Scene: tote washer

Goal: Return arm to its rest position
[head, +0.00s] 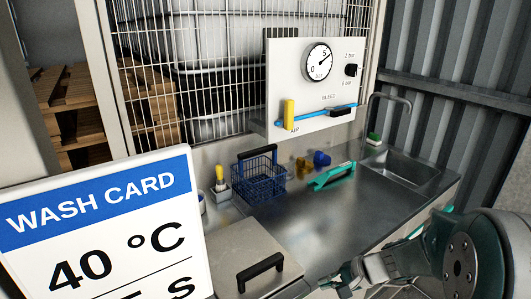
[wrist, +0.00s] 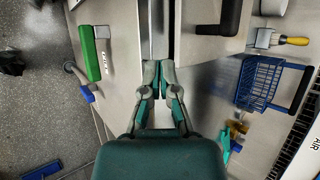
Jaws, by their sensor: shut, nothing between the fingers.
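My gripper (head: 338,279) is at the lower right of the head view, in front of the metal counter (head: 345,225), with its fingers pointing left. In the wrist view my gripper (wrist: 159,68) is in the middle, its two fingers shut and with no object held. The fingertips appear over or near a pale box-like cover with a black handle (wrist: 232,14). The same cover shows in the head view (head: 228,262), to the left of my gripper. The gap between fingertips and cover is hard to judge.
A wash card (head: 95,215) blocks the lower left. A blue wire basket (head: 260,182), a yellow-handled brush (head: 219,178) and a teal tool (head: 332,176) stand on the counter. A sink (head: 405,170) lies right, a gauge panel (head: 335,75) behind. The wrist view shows a green block (wrist: 90,52).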

